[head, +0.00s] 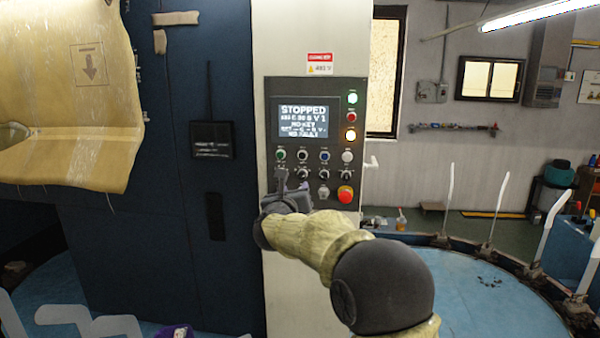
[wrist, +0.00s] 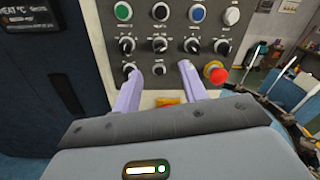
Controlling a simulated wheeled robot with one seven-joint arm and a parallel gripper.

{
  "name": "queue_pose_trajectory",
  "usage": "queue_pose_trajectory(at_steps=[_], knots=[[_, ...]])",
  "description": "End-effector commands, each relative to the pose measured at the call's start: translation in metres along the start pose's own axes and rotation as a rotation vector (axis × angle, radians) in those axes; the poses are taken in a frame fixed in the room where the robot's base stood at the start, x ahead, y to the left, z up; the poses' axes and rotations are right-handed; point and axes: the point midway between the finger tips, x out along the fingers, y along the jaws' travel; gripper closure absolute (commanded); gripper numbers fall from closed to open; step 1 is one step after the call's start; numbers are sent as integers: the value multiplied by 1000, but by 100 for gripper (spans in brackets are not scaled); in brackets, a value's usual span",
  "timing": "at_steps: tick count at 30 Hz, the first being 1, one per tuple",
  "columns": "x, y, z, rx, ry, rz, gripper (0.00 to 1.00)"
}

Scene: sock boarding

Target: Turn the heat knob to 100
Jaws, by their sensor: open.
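The control panel (head: 335,95) on the pale cabinet carries rotary knobs. In the wrist view a row of black knobs with white markings shows: a left knob (wrist: 126,45), a middle knob (wrist: 160,44) and a right knob (wrist: 192,46), with another (wrist: 222,47) further right. Their labels are too small to read, so I cannot tell which is the heat knob or its setting. My gripper (head: 292,178) is in front of the panel's lower left. In the wrist view its two lavender fingers (wrist: 158,74) are spread and empty, pointing at the panel below the knob row.
A red emergency button (wrist: 216,73) sits right of my fingers. Push buttons, including a green one (wrist: 123,11), line up above the knobs. The screen (head: 303,117) reads STOPPED. A dark box (head: 212,140) hangs on the blue cabinet. A round blue table (head: 490,300) stands at right.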

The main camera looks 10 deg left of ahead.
Motion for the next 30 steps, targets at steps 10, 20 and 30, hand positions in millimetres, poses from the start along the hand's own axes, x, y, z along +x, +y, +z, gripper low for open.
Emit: queue_pose_trajectory(at_steps=[10,20,30], knots=[[54,-2,3,-1,1,-2,57],[88,-1,2,-1,1,-1,57],[91,0,-1,-1,0,0,57]])
